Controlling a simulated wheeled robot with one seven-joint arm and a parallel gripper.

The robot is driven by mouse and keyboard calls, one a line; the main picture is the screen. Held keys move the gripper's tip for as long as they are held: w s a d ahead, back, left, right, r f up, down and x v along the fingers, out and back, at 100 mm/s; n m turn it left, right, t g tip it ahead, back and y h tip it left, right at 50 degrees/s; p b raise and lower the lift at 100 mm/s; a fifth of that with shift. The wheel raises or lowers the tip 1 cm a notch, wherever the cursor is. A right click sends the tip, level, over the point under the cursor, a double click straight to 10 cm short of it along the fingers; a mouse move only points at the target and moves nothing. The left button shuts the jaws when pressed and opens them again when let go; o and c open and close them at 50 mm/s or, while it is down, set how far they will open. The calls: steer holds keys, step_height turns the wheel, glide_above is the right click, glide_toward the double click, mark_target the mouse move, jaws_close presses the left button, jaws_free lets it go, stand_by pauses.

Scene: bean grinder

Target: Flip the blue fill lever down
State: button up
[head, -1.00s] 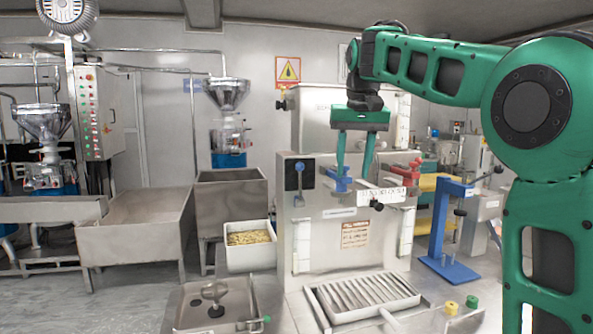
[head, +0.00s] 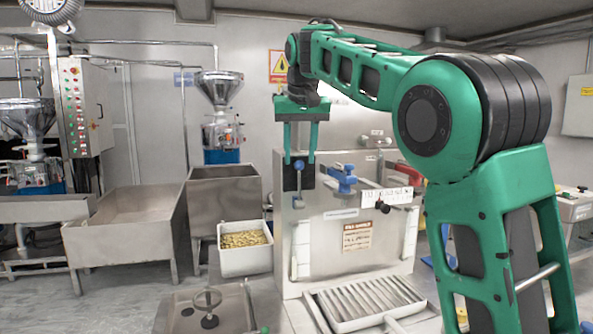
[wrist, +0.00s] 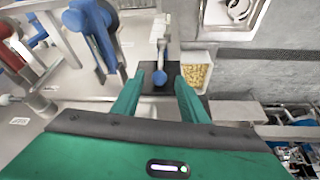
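The blue-knobbed lever (head: 298,166) stands upright on a dark plate at the left of the steel machine's front panel. In the wrist view its round blue knob (wrist: 159,78) lies between my fingertips, with a gap on each side. My gripper (head: 299,158) is open and points down at the knob. I cannot tell whether a finger touches it. A second blue handle (head: 342,180), a valve-like one, sits just right of the lever; it also shows at the upper left of the wrist view (wrist: 88,30).
A white label plate (head: 385,196) and a dark knob are right of the blue handle. A slatted steel tray (head: 365,302) lies below the panel. A white bin of beans (head: 245,260) and a steel tub (head: 222,190) stand left of the machine.

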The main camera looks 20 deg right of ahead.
mark_target(300, 162)
steer(key=shift+x, duration=2.2)
jaws_close()
